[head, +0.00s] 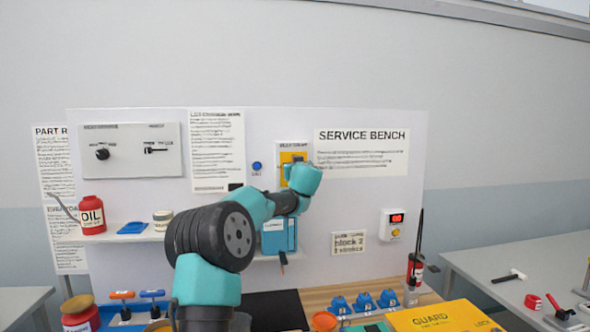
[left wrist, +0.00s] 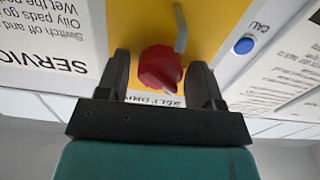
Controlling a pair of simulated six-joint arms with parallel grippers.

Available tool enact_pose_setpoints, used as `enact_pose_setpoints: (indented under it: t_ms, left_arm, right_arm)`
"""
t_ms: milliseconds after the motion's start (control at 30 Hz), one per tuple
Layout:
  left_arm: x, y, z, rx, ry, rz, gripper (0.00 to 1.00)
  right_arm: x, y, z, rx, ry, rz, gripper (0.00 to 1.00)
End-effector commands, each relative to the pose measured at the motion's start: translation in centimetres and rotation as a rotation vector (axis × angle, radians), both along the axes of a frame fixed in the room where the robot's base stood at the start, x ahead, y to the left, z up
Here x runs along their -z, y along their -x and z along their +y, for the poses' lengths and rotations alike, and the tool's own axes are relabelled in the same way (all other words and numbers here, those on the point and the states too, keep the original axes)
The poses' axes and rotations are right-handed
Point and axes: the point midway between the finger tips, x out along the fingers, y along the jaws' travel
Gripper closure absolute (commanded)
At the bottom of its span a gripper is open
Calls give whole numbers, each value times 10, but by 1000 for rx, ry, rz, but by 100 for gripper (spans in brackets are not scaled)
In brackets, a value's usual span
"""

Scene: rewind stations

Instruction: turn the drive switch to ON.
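The drive switch is a red knob (left wrist: 160,68) on a yellow plate (left wrist: 215,25), seen upside down in the left wrist view. A pale mark shows on the knob's lower edge, beside a partly hidden label. A grey bar stands beside the knob. My left gripper (left wrist: 161,60) is open, with one dark finger on each side of the knob and a gap on both sides. In the head view the yellow plate (head: 286,157) shows on the upright board, and my left wrist hides the knob and fingers. I cannot read the knob's setting. My right gripper is in neither view.
A blue button (head: 257,166) sits left of the plate. A shelf (head: 130,238) holds a red oil can (head: 91,214). A counter box (head: 394,225) is on the right. Blue parts (head: 363,302) stand on the bench below.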

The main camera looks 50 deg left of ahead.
Motion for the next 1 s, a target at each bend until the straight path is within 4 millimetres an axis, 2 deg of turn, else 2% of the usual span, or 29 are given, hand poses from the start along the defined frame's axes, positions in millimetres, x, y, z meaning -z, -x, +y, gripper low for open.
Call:
enact_pose_setpoints:
  t_ms: [67, 400, 767, 1000]
  left_arm:
    - [0, 0, 0, 0, 0, 0, 47]
    - [0, 0, 0, 0, 0, 0, 80]
    - [0, 0, 0, 0, -20, 31, 80]
    - [0, 0, 0, 0, -80, 126, 80]
  right_arm:
    - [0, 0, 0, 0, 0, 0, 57]
    - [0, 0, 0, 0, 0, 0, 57]
    - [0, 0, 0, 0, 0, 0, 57]
    - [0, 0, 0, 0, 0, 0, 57]
